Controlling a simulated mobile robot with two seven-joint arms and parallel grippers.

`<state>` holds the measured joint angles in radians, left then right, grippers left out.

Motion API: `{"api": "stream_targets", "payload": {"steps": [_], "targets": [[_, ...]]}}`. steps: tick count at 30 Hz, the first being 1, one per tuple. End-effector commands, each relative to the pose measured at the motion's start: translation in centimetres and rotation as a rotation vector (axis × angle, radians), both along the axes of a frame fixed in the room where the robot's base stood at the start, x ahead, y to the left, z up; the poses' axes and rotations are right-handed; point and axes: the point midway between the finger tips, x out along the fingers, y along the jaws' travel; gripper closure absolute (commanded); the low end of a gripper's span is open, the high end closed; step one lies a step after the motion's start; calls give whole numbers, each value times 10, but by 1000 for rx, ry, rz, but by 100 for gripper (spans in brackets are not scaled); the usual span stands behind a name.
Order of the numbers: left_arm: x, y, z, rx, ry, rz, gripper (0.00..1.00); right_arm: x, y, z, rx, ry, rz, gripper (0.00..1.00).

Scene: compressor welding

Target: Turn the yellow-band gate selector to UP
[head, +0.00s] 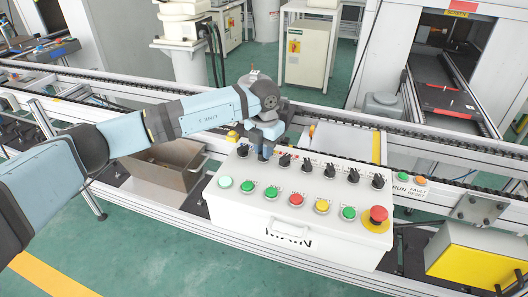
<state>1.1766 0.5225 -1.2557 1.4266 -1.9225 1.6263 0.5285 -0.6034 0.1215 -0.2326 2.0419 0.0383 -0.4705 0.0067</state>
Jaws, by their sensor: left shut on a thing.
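The white control panel (300,225) marked MAIN stands in the middle, with a row of black selector knobs (330,170) along its upper edge. My left gripper (263,153) points down at this row near its left end. It is shut on a selector knob, second from the left, which the fingers mostly hide. I cannot make out a yellow band on any knob, nor the held knob's label or setting. My right gripper is out of view.
Below the knobs is a row of coloured push buttons (296,200), with a red emergency stop (378,215) at the right end. A conveyor rail (440,150) runs behind the panel. An open brown box (165,165) stands left of it.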

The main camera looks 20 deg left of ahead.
Motion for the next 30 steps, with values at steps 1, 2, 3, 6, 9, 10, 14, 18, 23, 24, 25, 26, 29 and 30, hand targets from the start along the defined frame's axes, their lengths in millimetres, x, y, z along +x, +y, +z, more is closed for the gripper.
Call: {"api": "stream_targets", "payload": {"steps": [1,2,3,6,9,10,14,18,23,24,25,26,29,30], "targets": [[1,0,0,-1,-3,-21,100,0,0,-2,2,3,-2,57],[1,0,0,0,-3,-35,100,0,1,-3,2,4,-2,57],[1,0,0,0,-3,-50,100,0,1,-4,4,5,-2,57],[1,0,0,0,-3,-82,100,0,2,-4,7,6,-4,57],[0,0,1,0,-3,-102,100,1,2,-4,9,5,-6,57],[0,0,1,0,-3,-106,100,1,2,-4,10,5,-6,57],[0,0,1,-1,-3,-115,100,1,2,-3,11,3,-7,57],[0,0,1,-1,-3,-116,100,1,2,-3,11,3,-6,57],[1,0,1,-1,-3,-115,100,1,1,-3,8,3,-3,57],[1,0,1,-1,-3,-115,78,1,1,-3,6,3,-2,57],[1,0,1,-1,-3,-115,72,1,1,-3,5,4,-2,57],[1,0,1,-1,-3,-115,65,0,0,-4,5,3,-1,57],[0,0,1,-1,-2,-115,57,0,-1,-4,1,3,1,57],[0,0,1,-1,-2,-115,57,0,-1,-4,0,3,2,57]]}}
